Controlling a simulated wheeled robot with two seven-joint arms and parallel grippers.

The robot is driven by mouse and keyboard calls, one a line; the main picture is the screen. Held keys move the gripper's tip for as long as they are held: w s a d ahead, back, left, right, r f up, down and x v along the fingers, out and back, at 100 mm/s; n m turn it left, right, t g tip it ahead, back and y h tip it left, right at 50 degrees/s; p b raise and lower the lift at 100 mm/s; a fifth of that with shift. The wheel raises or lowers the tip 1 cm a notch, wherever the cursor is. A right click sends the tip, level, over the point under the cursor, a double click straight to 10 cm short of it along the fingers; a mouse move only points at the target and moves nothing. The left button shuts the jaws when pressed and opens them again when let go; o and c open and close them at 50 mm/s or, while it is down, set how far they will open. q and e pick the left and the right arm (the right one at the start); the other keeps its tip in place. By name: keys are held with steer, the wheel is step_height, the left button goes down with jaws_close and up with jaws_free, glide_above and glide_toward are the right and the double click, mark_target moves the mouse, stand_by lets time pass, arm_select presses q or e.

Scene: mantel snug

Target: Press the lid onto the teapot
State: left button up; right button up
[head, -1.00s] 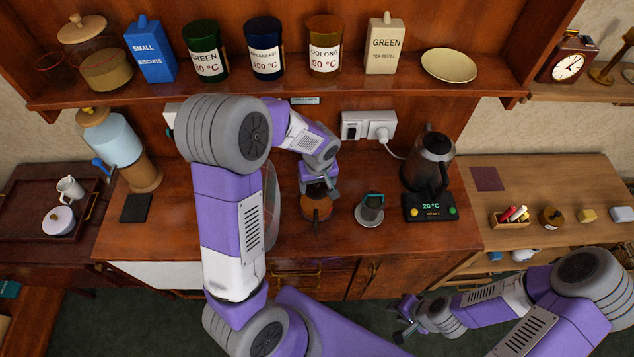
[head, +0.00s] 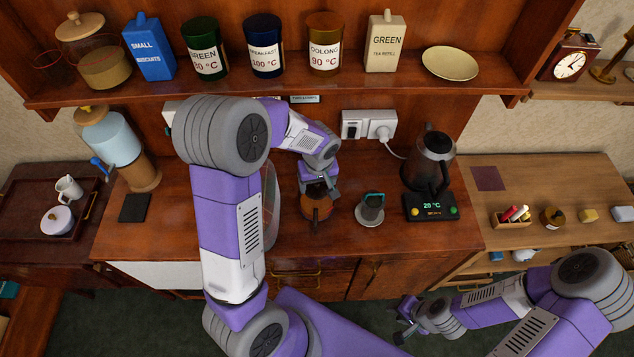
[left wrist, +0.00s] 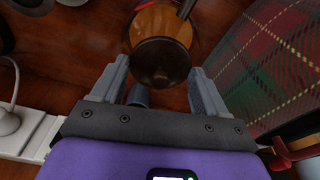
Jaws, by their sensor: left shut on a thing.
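The amber teapot (head: 316,211) stands on the wooden counter, below my left gripper (head: 318,186). It also shows at the top of the left wrist view (left wrist: 160,22). The dark round lid (left wrist: 160,62) is between the fingers of my left gripper (left wrist: 160,88), which is shut on it. The lid is over the teapot's top; I cannot tell whether it is fully seated. My arm and gripper hide part of the teapot in the head view. My right gripper (head: 399,321) is empty and looks open, low in front of the counter, away from the teapot.
A tartan item (left wrist: 275,60) is close by in the left wrist view. The shelf (head: 380,88) with canisters overhangs the back.

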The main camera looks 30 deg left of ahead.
stand_by(0.3)
arm_select(q)
steer(key=o, duration=1)
steer(key=shift+o, duration=0.2)
steer(key=shift+r+p, duration=2.45)
steer(key=shift+r, duration=1.1)
steer(key=shift+c, duration=0.5)
jaws_close()
